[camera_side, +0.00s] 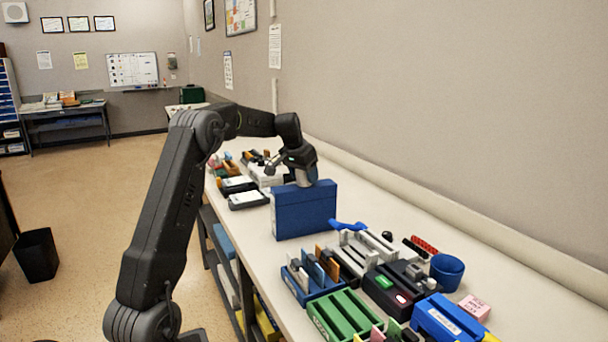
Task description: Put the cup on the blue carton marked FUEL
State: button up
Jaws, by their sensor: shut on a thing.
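A blue carton (305,211) stands upright on the long bench, near the middle of the picture. I can read no marking on the side that shows. My gripper (303,167) is right above the carton, pointing down. It is shut on a small grey cup (306,179), seen at the carton's top edge. I cannot tell whether the cup touches the carton's top or is just above or behind it. The fingertips are partly hidden by the wrist and the cup.
A blue cup-shaped holder (446,272), a green slotted tray (345,317), a blue file rack (312,283) and a dark device with a red light (400,290) crowd the near bench. Dark boxes with white tops (247,199) lie beyond the carton. The wall borders the bench's right side.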

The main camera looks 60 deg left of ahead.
jog(key=shift+f, duration=0.15)
jog(key=o, duration=0.9)
jog(key=v, duration=1.1)
jog(key=s+d+r+m, duration=0.1)
jog(key=d+r, duration=0.2)
jog(key=d, duration=0.9)
jog(key=s+d+f+m+t+h, duration=0.15)
jog(key=s+d, duration=0.35)
jog(key=d, duration=0.5)
jog(key=s+d+f+m+g+y, duration=0.1)
jog(key=s+d+f, duration=0.1)
jog(key=s+d, duration=0.55)
jog(key=shift+m+t+h, duration=0.45)
jog(key=shift+m+h, duration=0.1)
jog(key=shift+h, duration=0.1)
jog(key=s+d+f, duration=0.2)
jog(key=s+d, duration=0.1)
jog(key=s+d+f, duration=0.5)
jog(key=shift+s+d, duration=0.3)
jog(key=shift+d, duration=0.05)
